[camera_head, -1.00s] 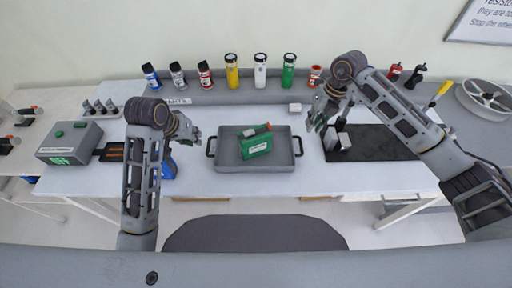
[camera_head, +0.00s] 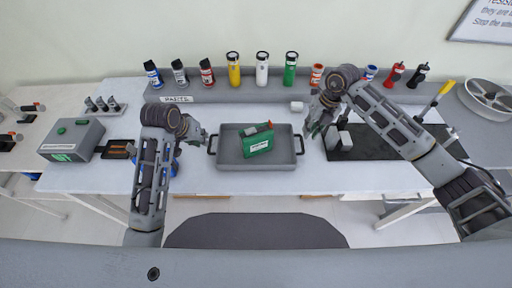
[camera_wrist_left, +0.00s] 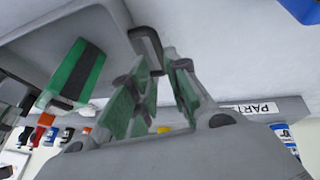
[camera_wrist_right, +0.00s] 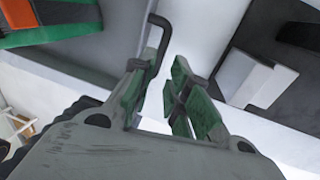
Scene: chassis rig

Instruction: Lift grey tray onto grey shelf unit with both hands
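The grey tray (camera_head: 225,161) sits on the white table, with a black handle at each short end and a green canister with an orange-red part (camera_head: 257,142) inside. My left gripper (camera_head: 204,137) is beside the tray's left handle; in the left wrist view its green-padded fingers (camera_wrist_left: 160,98) are apart, with the handle (camera_wrist_left: 148,45) near their tips. My right gripper (camera_head: 313,128) is beside the right handle; in the right wrist view its fingers (camera_wrist_right: 157,92) are apart, with the handle (camera_wrist_right: 158,32) near the tips. A long grey raised shelf (camera_head: 215,96) runs along the back.
Several bottles stand along the back shelf, including a yellow one (camera_head: 234,70). A black mat (camera_head: 375,146) with pale blocks lies right of the tray. A grey box with green buttons (camera_head: 72,140) is at the left. The table in front of the tray is clear.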

